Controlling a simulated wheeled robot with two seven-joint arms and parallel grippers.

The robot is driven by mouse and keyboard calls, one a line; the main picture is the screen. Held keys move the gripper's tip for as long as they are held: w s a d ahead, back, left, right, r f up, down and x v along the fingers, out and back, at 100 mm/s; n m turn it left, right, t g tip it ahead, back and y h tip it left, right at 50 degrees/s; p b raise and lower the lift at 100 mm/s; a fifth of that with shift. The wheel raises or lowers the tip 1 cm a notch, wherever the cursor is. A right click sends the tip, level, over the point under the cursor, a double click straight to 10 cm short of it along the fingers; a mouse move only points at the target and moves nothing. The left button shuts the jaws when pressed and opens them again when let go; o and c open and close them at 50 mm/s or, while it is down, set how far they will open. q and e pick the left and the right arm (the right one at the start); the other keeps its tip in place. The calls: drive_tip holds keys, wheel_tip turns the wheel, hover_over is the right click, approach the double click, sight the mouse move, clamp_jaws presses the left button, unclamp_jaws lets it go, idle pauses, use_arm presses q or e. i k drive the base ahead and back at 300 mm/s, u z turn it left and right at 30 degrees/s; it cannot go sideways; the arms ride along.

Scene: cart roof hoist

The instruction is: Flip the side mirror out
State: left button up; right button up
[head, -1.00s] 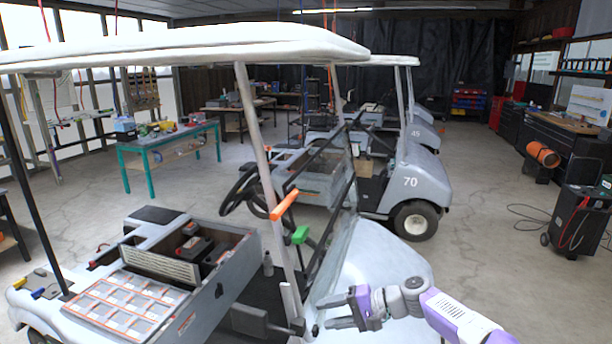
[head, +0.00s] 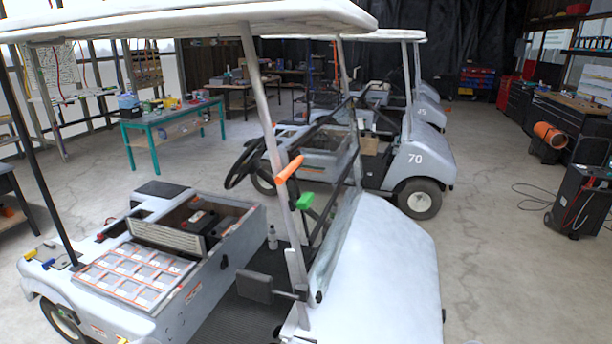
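The side mirror (head: 255,287) is a dark grey rectangular plate on a short stem (head: 288,294). The stem joins the near roof post of the front cart (head: 395,255) low down, close to a dark round knob (head: 318,297). The mirror lies to the left of the post, pointing back toward the seat end, with the dark cart floor behind it in the picture. Its reflecting face cannot be made out. Neither of my grippers can be seen in the head view now, and nothing is seen touching the mirror.
An orange clamp (head: 289,169) and a green block (head: 305,201) sit by the roof post. The white roof (head: 190,18) overhangs the cart. Cart 70 (head: 415,160) stands behind. Open concrete floor (head: 490,240) lies to the right, with a black wheeled unit (head: 580,200) beyond.

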sight(255, 286)
drive_tip(key=u, duration=2.45)
drive_tip(key=i, duration=1.6)
drive_tip(key=z, duration=3.65)
drive_tip(key=i, duration=0.2)
drive_tip(key=u, duration=0.05)
